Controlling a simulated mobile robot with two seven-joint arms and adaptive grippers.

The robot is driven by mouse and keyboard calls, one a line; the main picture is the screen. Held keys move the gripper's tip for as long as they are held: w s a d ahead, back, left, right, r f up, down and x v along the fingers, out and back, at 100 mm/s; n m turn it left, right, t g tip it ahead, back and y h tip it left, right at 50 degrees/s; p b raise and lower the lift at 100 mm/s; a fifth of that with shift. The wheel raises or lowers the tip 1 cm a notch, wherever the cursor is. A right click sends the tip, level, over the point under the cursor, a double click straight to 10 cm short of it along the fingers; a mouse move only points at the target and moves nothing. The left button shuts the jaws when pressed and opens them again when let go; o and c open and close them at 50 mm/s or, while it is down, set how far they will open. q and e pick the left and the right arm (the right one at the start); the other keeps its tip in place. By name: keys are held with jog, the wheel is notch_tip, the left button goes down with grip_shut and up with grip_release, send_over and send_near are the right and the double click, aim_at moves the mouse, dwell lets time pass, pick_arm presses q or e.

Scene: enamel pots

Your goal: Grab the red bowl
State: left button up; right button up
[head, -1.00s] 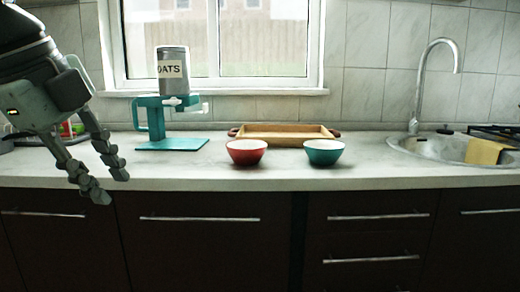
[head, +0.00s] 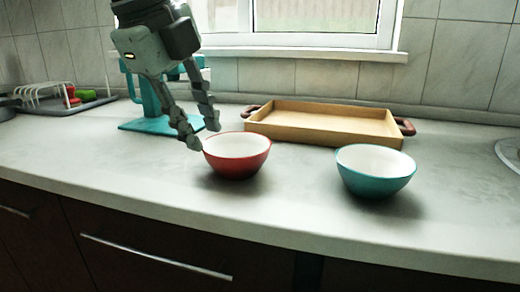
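The red bowl (head: 237,160) stands upright on the counter, its white inside facing up and empty. My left gripper (head: 204,138) is just left of the bowl, with its fingers pointing down and spread apart. One fingertip is close to the bowl's left rim; I cannot tell whether it touches. Nothing is between the fingers. My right gripper is not in view.
A teal bowl (head: 374,173) stands to the right of the red one. A wooden tray (head: 322,126) lies behind them. A teal stand (head: 150,124) is behind my gripper, and a dish rack (head: 48,99) is at far left. The front counter (head: 290,215) is clear.

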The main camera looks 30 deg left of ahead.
aim_at(217, 159)
pick_arm(q)
jog(key=x, duration=0.7)
jog(key=shift+w+f, duration=0.1)
jog(key=shift+f, duration=0.2)
jog(key=shift+c, duration=0.2)
grip_shut()
